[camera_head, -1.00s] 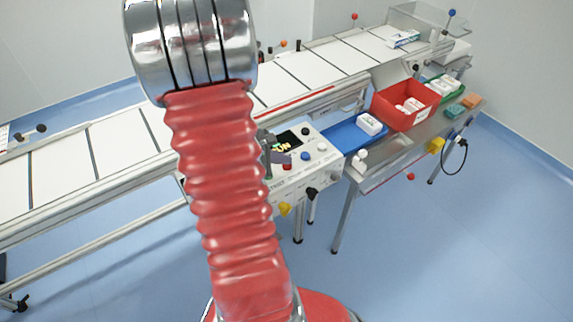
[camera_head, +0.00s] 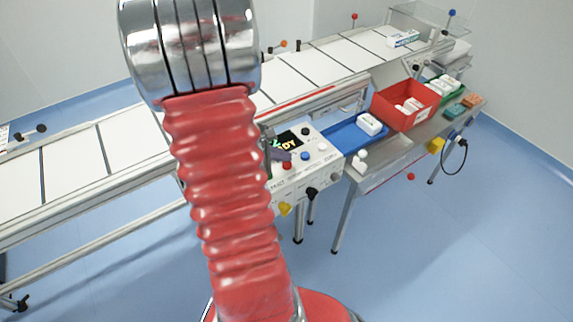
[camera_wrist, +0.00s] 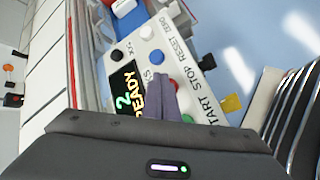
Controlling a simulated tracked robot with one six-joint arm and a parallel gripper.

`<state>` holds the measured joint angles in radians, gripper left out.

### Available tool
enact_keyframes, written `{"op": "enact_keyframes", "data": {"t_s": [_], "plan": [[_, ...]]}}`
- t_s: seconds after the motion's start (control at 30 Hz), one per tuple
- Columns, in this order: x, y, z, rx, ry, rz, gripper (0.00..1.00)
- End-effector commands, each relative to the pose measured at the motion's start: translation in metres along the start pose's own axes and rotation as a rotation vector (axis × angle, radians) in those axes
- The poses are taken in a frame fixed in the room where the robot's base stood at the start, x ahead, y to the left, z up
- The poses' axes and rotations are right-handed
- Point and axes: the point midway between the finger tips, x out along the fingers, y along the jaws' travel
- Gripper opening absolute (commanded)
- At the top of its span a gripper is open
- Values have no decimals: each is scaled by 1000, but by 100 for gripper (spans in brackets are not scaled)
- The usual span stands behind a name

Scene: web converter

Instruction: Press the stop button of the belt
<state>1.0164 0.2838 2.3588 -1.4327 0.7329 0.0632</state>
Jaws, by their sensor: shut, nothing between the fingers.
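The control panel (camera_head: 318,165) of the belt (camera_head: 315,64) stands at the belt's near side. Its red button (camera_wrist: 173,85) lines up with the STOP label (camera_wrist: 197,77) in the wrist view; it also shows in the head view (camera_head: 287,166). I cannot tell whether the tips touch the panel.
The panel's display (camera_wrist: 126,90) shows READY and a 2. A white button (camera_head: 322,146) and a black knob (camera_head: 306,131) sit farther along the panel. A red bin (camera_head: 400,118) and a blue tray (camera_head: 345,138) lie to the right. The floor in front is clear.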

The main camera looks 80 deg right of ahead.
Motion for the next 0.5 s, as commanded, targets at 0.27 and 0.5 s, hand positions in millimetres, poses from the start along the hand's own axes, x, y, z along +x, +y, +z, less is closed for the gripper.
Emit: {"op": "enact_keyframes", "data": {"t_s": [0.27, 0.5], "plan": [[-2, 2, 2, 0, 0, 0, 0], [-4, 4, 3, 1, 0, 2, 0]]}}
